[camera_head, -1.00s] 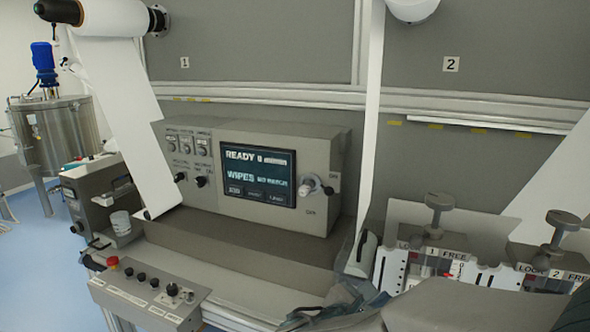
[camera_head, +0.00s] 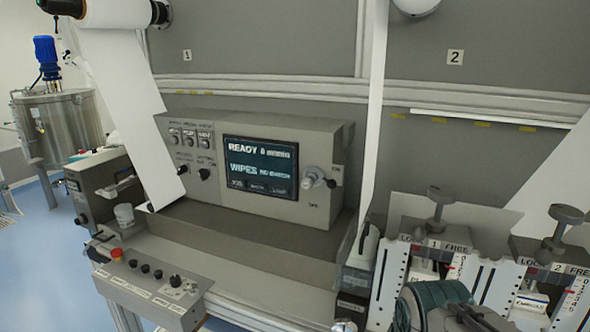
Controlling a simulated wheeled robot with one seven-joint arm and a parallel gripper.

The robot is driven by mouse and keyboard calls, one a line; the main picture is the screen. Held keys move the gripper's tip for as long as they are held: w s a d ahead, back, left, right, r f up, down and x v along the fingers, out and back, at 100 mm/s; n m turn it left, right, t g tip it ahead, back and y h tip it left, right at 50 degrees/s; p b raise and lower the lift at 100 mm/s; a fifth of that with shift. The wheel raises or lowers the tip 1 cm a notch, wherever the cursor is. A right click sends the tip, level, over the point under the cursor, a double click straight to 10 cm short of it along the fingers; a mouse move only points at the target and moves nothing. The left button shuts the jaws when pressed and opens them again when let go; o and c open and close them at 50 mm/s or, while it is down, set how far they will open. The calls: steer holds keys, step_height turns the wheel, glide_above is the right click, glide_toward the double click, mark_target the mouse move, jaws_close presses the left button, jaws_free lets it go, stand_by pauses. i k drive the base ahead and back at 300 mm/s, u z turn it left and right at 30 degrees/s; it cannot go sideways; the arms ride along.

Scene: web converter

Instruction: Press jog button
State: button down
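A sloped grey control box (camera_head: 150,300) stands at the lower left on the front of the machine. It carries a red mushroom button (camera_head: 117,254), several small black buttons (camera_head: 145,268) in a row and a black knob (camera_head: 175,281). Its labels are too small to read, so I cannot tell which button is jog. A grey and teal part that looks like my arm shows at the bottom right edge. No fingertips show in the view, and nothing of mine is touching the control box.
A grey panel with a lit screen (camera_head: 260,167) reading READY and WIPES stands behind a ledge (camera_head: 240,237). A white web (camera_head: 125,105) hangs at the left. Clamp units with grey knobs (camera_head: 436,200) stand at the right.

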mark_target(145, 268)
steer(key=u, duration=1.35)
